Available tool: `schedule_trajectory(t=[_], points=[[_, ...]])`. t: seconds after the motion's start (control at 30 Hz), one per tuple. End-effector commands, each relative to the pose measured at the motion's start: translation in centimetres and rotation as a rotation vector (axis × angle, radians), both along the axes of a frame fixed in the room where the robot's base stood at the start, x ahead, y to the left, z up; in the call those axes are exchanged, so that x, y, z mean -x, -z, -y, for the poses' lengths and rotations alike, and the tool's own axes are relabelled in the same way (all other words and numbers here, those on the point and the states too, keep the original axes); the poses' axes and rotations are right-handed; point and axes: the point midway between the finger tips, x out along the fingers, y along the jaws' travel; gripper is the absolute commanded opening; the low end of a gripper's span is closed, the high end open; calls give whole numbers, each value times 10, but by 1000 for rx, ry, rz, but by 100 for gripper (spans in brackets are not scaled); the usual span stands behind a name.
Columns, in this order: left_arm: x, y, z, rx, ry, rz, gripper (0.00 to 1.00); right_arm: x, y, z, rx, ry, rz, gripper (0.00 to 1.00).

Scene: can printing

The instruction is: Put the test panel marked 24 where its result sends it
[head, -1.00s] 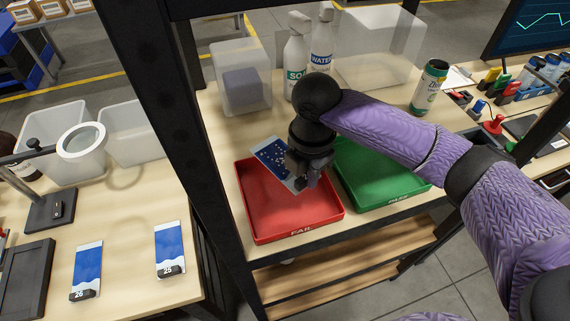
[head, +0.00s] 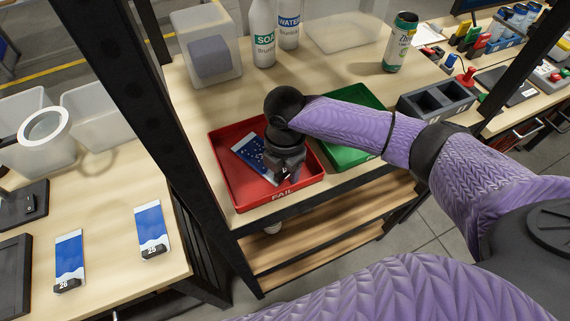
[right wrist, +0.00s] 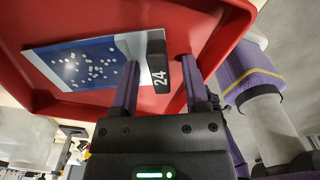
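The test panel marked 24 (head: 254,153) lies in the red FAIL tray (head: 221,177). It is white and blue with many white spots. In the right wrist view the panel (right wrist: 78,62) rests against the tray floor, and its black end tab (right wrist: 158,62) reads 24. My right gripper (head: 284,173) is low over the tray. Its fingers stand apart on either side of the tab, with gaps showing, so it is open. The green tray (head: 343,155) is beside the red one, partly hidden by my right arm. My left gripper is out of view.
Panels 25 (head: 152,228) and 26 (head: 69,258) lie on the left table. A SOAP bottle (head: 263,38), a WATER bottle (head: 289,22) and a wipes canister (head: 400,42) stand behind the trays. A black rack post (head: 160,125) stands left of the red tray.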

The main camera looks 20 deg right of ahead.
Motion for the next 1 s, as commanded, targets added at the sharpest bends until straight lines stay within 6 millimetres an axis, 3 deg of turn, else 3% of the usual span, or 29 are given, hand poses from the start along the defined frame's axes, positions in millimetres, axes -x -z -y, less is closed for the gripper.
schedule_trajectory(t=[0.27,0.6,0.7,1.0], points=[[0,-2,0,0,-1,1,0,0,-6,0,0,0,1,58],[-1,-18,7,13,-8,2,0,-1,-95,0,-1,0,4,58],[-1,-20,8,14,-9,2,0,-1,-112,0,-1,1,3,58],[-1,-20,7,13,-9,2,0,0,-123,0,-1,0,0,58]])
